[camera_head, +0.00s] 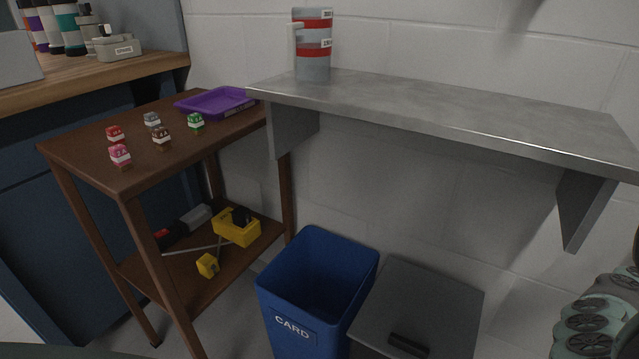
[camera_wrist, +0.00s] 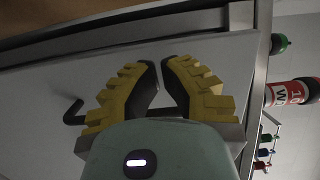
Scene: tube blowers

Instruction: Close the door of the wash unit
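In the wrist view my gripper (camera_wrist: 158,66) has two yellow stepped fingers with dark inner pads. The fingertips lean together and almost meet, with nothing visible between them. A flat pale grey panel (camera_wrist: 220,58) lies beyond the fingers and may be the wash unit's door. A dark hooked piece (camera_wrist: 72,110) shows beside the left finger, partly hidden. A metal frame edge (camera_wrist: 262,45) runs along the panel's right side. I cannot tell whether the fingers touch the panel. The head view does not show my gripper or a clear wash unit door.
A metal shelf (camera_head: 450,108) holds a red-banded grey jug (camera_head: 313,62). Below are a blue card bin (camera_head: 283,301) and a grey lidded bin (camera_head: 429,298). A brown wooden stand (camera_head: 82,157) bears small blocks and a purple tray (camera_head: 184,104). A red bottle (camera_wrist: 286,93) shows in the wrist view.

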